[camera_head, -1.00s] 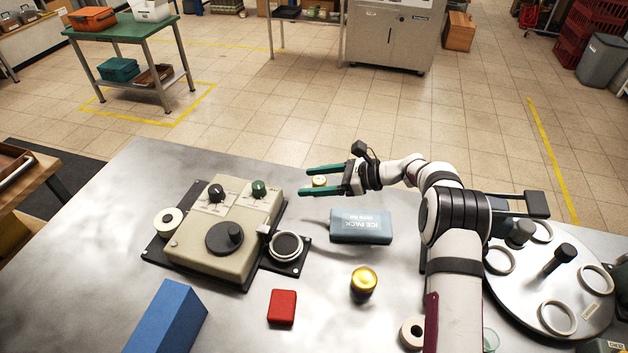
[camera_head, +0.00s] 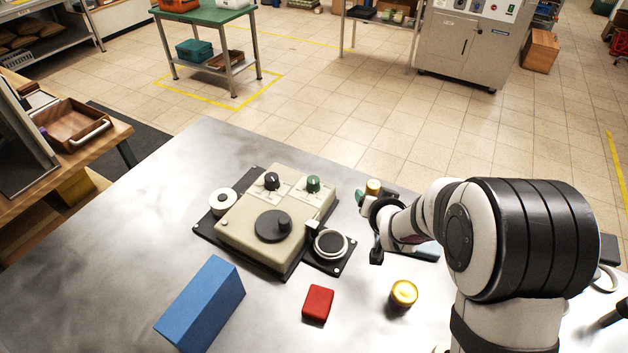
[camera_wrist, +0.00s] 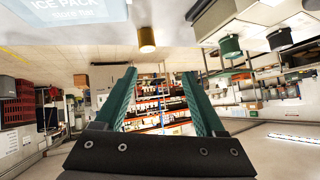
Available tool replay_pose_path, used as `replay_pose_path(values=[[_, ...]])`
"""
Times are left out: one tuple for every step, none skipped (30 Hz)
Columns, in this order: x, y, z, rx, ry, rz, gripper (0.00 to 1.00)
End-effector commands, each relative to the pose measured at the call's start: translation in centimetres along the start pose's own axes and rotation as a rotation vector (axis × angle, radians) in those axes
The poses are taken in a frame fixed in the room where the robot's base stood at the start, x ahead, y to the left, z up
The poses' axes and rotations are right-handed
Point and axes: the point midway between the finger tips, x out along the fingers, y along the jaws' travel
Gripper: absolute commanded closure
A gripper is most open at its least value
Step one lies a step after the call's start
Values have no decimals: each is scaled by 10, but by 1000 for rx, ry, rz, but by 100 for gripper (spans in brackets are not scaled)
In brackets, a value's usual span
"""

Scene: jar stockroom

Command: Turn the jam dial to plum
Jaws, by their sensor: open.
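The beige dial box (camera_head: 250,240) stands on a black base on the metal table. It has a black knob (camera_head: 271,181), a green knob (camera_head: 313,184) and a large black dial (camera_head: 272,226). The labels by the small knobs are too small to read, so I cannot tell which knob is the jam dial. In the wrist view the green knob (camera_wrist: 229,46) and black knob (camera_wrist: 280,38) show at upper right, inverted. My gripper (camera_wrist: 159,73) is open and empty, apart from the knobs.
A gold-lidded jar (camera_head: 404,293) stands front right and another (camera_head: 373,187) by my gripper. The ice pack (camera_wrist: 70,14) is mostly hidden by my arm in the head view. A red block (camera_head: 318,303) and blue block (camera_head: 203,305) lie in front of the box.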

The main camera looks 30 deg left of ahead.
Motion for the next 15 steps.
replay_pose_path(values=[[-14, -28, -1, -142, 64, -88, 28], [-24, -45, -2, -224, 105, -145, 28], [-37, -67, -1, -320, 156, -218, 28], [-47, -82, 2, -382, 189, -270, 28], [-57, -95, 4, -436, 220, -318, 28], [-48, -93, 17, -444, 218, -326, 28], [-41, -90, 24, -440, 216, -321, 28], [-36, -88, 30, -439, 217, -320, 28], [-30, -86, 35, -437, 219, -319, 28], [-28, -85, 38, -438, 221, -320, 28], [-25, -85, 40, -437, 222, -319, 28], [-22, -85, 41, -437, 223, -319, 28], [-18, -86, 41, -437, 224, -319, 28], [-14, -88, 40, -437, 225, -319, 28], [-6, -91, 38, -437, 226, -319, 28]])
